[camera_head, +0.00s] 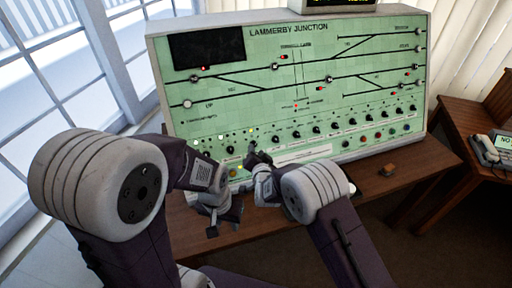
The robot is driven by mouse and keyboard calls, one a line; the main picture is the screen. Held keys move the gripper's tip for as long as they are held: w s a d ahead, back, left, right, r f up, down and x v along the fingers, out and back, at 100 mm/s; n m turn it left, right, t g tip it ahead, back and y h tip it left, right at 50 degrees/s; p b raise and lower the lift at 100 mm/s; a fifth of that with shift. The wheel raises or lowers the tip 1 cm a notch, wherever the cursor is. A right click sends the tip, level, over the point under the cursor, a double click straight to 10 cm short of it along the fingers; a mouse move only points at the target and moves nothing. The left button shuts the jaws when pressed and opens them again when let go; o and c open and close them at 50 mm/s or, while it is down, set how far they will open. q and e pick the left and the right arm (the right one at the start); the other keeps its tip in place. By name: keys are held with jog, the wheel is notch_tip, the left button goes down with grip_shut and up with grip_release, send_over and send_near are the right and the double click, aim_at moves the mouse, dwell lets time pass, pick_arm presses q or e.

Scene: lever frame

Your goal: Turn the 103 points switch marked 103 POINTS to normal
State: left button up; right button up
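The green control panel (300,65) titled LAMMERBY JUNCTION stands on the wooden desk. A sloping row of small black rotary switches (316,130) runs along its lower part. The labels at the switches are too small to read, so I cannot tell which is marked 103 POINTS. My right gripper (258,157) is at the panel's lower left part, over or close to the switch row. It hides part of the row; I cannot tell whether it touches a switch. My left gripper (224,222) hangs lower, in front of the desk's left part, apart from the panel, with its dark fingers spread.
The wooden desk (400,170) has a small brown block (388,169) on its right part. A telephone (487,150) sits on a side table at the right. Windows (60,60) are at the left. A display box (340,4) stands on the panel.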

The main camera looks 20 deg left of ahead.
jog(key=x, duration=0.2)
jog(key=shift+w+a+f, duration=0.15)
jog(key=shift+w+a, duration=0.05)
jog(key=shift+w, duration=0.1)
jog(key=shift+w+f, duration=0.1)
jog(key=shift+w, duration=0.25)
jog(key=shift+a, duration=0.1)
grip_shut()
